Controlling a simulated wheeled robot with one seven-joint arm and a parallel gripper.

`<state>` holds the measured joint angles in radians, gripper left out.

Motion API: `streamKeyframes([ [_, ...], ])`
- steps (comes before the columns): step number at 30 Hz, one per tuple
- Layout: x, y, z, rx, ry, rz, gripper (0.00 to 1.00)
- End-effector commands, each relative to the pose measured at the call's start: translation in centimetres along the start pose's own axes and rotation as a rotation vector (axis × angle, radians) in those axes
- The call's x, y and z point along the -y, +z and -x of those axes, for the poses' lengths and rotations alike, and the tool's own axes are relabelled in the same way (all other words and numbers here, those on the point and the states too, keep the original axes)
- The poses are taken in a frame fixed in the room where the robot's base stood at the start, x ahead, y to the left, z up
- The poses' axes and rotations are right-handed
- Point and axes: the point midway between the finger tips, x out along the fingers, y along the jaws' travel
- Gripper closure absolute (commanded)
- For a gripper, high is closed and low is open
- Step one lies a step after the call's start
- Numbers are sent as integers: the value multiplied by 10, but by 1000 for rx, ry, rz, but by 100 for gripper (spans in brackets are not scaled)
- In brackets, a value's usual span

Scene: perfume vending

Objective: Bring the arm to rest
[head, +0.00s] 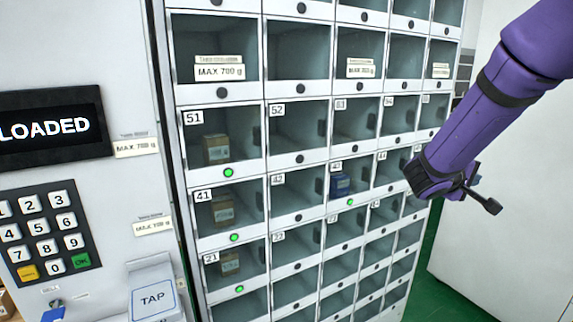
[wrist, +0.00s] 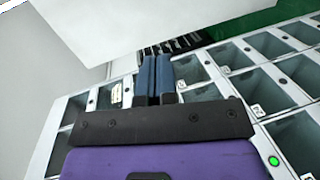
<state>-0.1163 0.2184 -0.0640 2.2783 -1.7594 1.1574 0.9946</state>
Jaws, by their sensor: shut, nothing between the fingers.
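My gripper (wrist: 156,78) shows in the wrist view with its two dark blue fingers together and nothing between them. In the head view my gripper (head: 487,197) hangs at the end of my purple arm at the right, in front of the vending locker's right side and apart from it. The locker (head: 266,170) is a white grid of numbered compartments. Boxes stand in compartments 51, 41 and 21, and a blue box (head: 341,185) stands in a middle compartment.
A control panel with a display reading LOADED (head: 52,126), a keypad (head: 46,232) and a TAP reader (head: 153,300) stands at the left. A white wall (head: 515,255) is at the right. Green floor (head: 430,240) shows between the locker and this wall.

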Motion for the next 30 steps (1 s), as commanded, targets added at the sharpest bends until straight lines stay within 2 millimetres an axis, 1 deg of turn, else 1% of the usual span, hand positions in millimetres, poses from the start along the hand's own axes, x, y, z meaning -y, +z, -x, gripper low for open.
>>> streamKeyframes([
  [1, -11, 18, 7, 44, -37, -26, 100],
  [6, -27, 72, 32, 173, -195, -96, 100],
  [9, -31, 100, 51, 225, -301, -141, 100],
  [11, -33, 115, 63, 247, -368, -169, 100],
  [15, -32, 146, 95, 273, -530, -242, 100],
  [17, -31, 158, 109, 273, -601, -275, 100],
  [21, -27, 179, 144, 246, -765, -354, 100],
  [25, -24, 193, 179, 189, -913, -431, 100],
  [30, -23, 205, 221, 84, -1079, -529, 100],
])
